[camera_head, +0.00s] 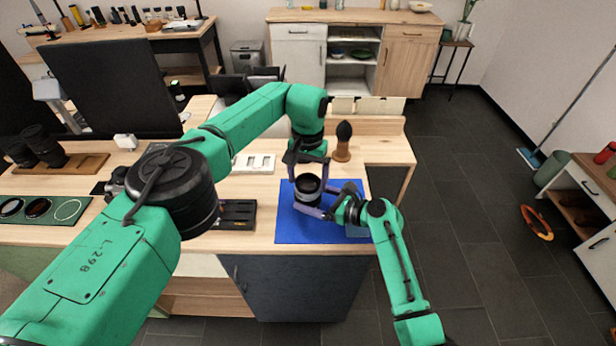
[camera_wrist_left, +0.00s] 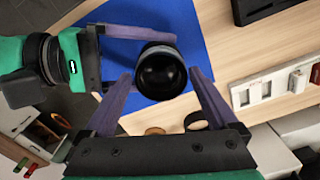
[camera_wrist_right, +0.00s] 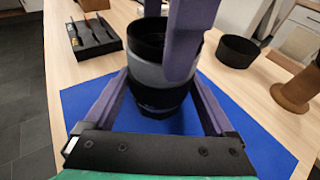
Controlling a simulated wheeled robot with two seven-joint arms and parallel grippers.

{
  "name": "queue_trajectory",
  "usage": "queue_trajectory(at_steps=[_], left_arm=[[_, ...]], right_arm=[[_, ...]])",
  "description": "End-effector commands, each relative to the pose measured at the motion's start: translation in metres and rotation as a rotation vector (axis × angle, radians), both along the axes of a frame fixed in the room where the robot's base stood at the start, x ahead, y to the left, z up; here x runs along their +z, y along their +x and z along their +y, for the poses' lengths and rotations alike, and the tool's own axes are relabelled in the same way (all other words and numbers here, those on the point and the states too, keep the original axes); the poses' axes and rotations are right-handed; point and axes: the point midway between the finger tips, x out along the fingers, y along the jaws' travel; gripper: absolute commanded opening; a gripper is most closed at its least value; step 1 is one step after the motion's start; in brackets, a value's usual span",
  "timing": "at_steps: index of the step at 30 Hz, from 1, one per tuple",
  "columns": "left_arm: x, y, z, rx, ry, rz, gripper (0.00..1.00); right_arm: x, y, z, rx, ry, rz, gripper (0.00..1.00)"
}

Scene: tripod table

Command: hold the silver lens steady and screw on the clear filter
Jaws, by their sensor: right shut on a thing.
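The silver lens (camera_head: 308,184) stands upright over the blue mat; it has a black top and a grey band in the right wrist view (camera_wrist_right: 150,76). My right gripper (camera_head: 325,207) is shut on its body from the side. My left gripper (camera_head: 308,167) points down over the lens from above. In the left wrist view its two purple fingers (camera_wrist_left: 162,76) stand apart on either side of the dark lens mouth (camera_wrist_left: 160,72), with a small gap visible. I cannot make out the clear filter separately; whether it sits in the lens mouth is unclear.
The blue mat (camera_head: 290,228) lies near the table's front edge. A black ring-shaped hood (camera_wrist_right: 238,50) and a wooden-based brush (camera_head: 343,143) stand behind the lens. A green filter board (camera_head: 85,203) at left has one light-ringed empty-looking place. A black tray (camera_head: 238,215) lies left.

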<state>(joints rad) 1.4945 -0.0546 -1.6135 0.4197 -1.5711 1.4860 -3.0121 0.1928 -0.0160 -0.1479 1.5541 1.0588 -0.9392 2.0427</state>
Motion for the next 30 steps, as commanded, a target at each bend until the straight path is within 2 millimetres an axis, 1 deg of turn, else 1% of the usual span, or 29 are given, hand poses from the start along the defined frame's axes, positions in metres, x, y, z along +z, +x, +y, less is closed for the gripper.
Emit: queue_trajectory(at_steps=[11, 30], left_arm=[[0.0007, 0.0008, -0.0003, 0.008, -0.002, -0.003, 0.97], [0.0014, 0.0020, -0.0035, 0.801, -0.004, 0.004, 0.97]], right_arm=[[0.0003, 0.0004, -0.0004, 0.000, -0.001, -0.002, 0.58], [-0.0010, -0.0009, 0.0006, 0.003, -0.002, 0.001, 0.58]])
